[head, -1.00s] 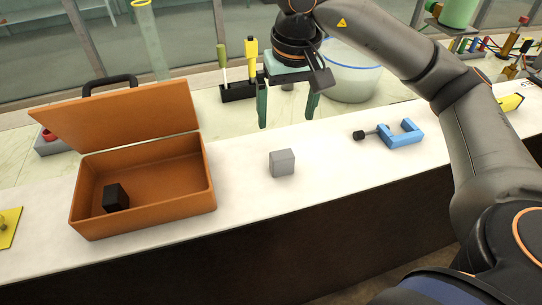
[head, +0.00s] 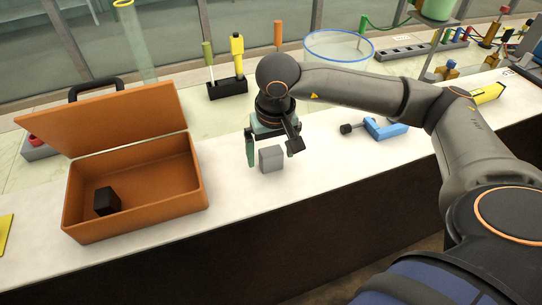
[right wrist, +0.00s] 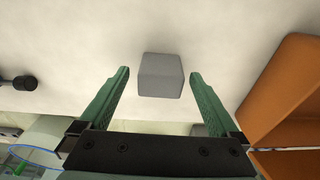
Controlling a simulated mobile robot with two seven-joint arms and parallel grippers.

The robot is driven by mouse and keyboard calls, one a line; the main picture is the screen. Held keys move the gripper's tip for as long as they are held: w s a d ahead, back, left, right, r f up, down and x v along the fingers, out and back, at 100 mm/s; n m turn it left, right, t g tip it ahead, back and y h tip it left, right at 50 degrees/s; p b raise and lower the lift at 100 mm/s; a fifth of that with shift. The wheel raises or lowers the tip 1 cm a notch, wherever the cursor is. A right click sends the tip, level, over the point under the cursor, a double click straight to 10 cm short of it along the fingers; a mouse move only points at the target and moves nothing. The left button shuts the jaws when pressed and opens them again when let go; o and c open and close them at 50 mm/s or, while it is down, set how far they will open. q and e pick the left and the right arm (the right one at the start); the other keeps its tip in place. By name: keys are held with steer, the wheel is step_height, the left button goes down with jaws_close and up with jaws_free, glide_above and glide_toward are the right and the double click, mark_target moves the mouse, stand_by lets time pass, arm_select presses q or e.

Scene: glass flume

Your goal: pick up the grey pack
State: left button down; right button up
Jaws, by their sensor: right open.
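The grey pack (head: 271,159) is a small block standing on the white worktop, right of the orange case. It also shows in the right wrist view (right wrist: 161,75), ahead of and between the fingertips. My right gripper (head: 268,155) is open, with green fingers, and is low over the pack in the head view. In the right wrist view its two fingers (right wrist: 160,72) stand apart on either side of the pack, with a gap on each side. The right finger is largely hidden in the head view. My left gripper is not in view.
The open orange case (head: 185,203) holds a black block (head: 106,201) and stands to the left, its lid raised. A blue clamp (head: 386,128) lies to the right. A black holder (head: 228,88) with upright tools stands behind. The worktop in front of the pack is clear.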

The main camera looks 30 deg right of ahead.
steer(key=c, duration=1.5)
steer(key=shift+r, duration=0.15)
steer(key=shift+c, duration=0.2)
